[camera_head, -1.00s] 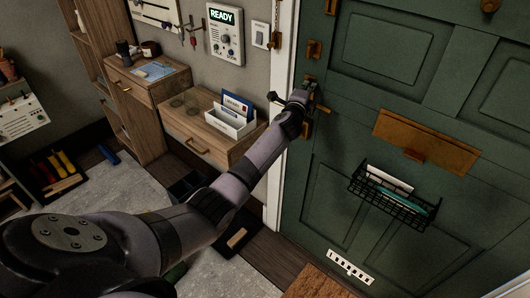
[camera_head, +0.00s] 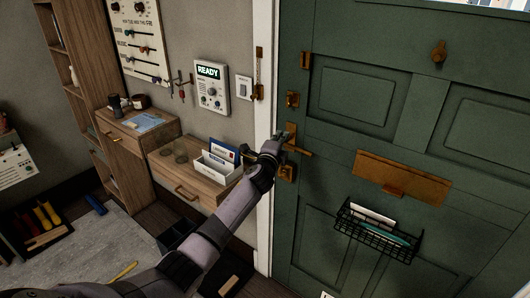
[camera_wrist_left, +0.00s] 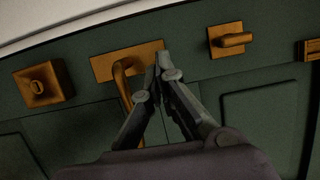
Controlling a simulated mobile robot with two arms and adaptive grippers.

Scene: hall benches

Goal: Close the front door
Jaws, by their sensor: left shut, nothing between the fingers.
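The green panelled front door (camera_head: 330,110) fills the right side of the head view. Its left edge lies close beside the white door frame (camera_head: 264,130); I cannot tell whether it is fully latched. A brass lever handle (camera_head: 299,151) sits near that edge and also shows in the wrist view (camera_wrist_left: 122,82). My left gripper (camera_head: 283,140) is at the handle, its fingers together and empty. In the wrist view its fingertips (camera_wrist_left: 163,62) are over the brass plate, just right of the lever; contact is unclear. My right gripper is not in view.
A brass letter flap (camera_head: 400,177) and wire basket (camera_head: 375,235) are on the door. Left of the frame are a wall panel reading READY (camera_head: 211,88) and a wooden drawer unit (camera_head: 185,195) with a letter holder (camera_head: 218,168). Trays lie on the floor below.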

